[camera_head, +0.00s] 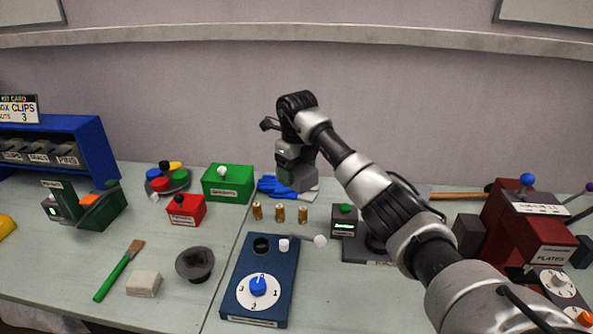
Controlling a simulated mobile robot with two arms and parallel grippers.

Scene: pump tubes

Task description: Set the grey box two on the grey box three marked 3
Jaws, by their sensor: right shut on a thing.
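My right arm reaches in from the lower right, and its gripper (290,138) points down near the back of the table, in front of the wall. It is shut on a grey box (290,155) with a small pale-green mark on its side. Another grey block-like shape (299,180) shows directly below it. I cannot tell whether the two touch or are one piece, and no number is readable on either. The fingertips are partly hidden by the hand. My left gripper is not in view.
Blue gloves (268,187) lie beside the grey shape. Several brass pieces (280,213) stand in front. A green box (228,184) and red box (186,209) are to the left. A blue dial panel (276,262) lies at the front, and a red machine (522,228) stands right.

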